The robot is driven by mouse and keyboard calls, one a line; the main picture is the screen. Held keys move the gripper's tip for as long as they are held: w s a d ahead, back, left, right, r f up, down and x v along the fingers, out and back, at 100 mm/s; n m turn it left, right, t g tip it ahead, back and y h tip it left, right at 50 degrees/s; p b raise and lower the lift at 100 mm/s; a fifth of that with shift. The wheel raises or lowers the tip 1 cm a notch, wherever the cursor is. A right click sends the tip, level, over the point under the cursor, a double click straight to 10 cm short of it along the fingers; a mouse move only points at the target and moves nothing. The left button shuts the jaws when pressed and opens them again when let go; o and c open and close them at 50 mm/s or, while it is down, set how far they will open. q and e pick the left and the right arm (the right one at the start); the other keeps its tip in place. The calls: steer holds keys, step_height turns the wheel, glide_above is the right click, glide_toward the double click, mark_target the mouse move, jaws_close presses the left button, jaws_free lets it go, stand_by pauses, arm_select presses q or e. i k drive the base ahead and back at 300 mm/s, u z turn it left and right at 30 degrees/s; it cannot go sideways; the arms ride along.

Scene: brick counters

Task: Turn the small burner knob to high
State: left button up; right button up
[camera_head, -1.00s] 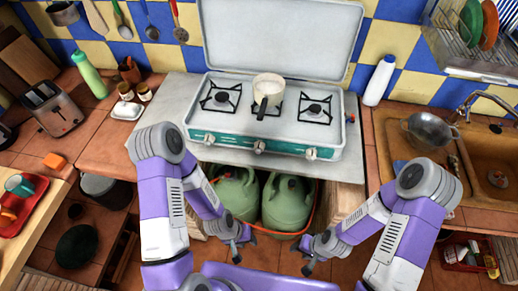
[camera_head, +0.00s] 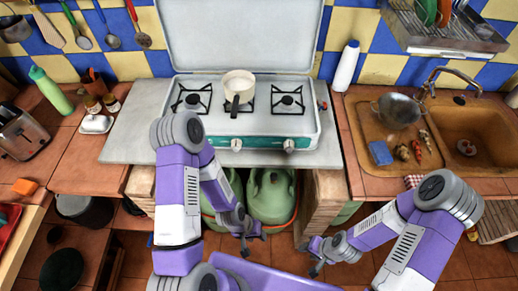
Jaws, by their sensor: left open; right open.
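The stove (camera_head: 262,131) is a white camping cooker with its lid up and a teal front panel. Two knobs show on the panel, a middle knob (camera_head: 236,145) and a right knob (camera_head: 289,145). The panel's left end is hidden behind my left arm. A left burner (camera_head: 192,99) and a right burner (camera_head: 287,101) are bare, and a white pot (camera_head: 238,84) stands on the middle one. My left gripper (camera_head: 249,243) is open and empty, low in front of the counter. My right gripper (camera_head: 308,258) is open and empty, low and to the right. Neither touches a knob.
Green gas bottles (camera_head: 270,196) stand under the counter. A white bottle (camera_head: 345,66) stands right of the stove. The sink (camera_head: 456,130) with a metal pot (camera_head: 396,110) is further right.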

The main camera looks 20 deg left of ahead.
mark_target(235, 142)
steer(key=z, duration=0.15)
steer(key=k, duration=0.65)
steer(key=u, duration=1.1)
steer(key=i, duration=0.5)
steer(key=u, duration=0.1)
